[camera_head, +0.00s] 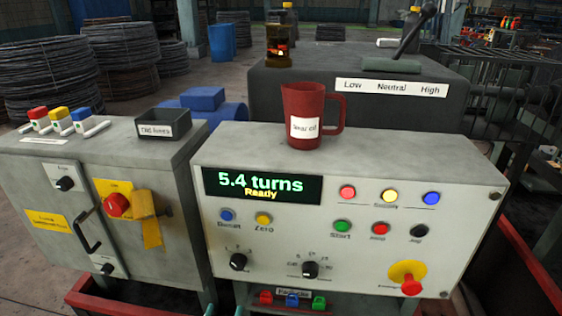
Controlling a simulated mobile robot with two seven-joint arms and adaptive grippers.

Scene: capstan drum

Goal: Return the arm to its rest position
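Neither of my grippers nor my arms shows in the head view. The control console (300,245) stands in front of me, and its display (262,187) reads "5.4 turns" and "Ready". A dark red mug (302,105) with a white label stands upright on top of the console. A gear lever (413,38) rises from the dark housing behind, above a plate reading Low, Neutral, High, and it leans to the right.
A grey cabinet (70,185) with a red-and-yellow switch stands at left, with a small dark tray (163,124) and three coloured padlock-like items on top. Red rails (525,265) run at lower right. Wire coils (55,75) and blue drums stand behind. No arm blocks the console front.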

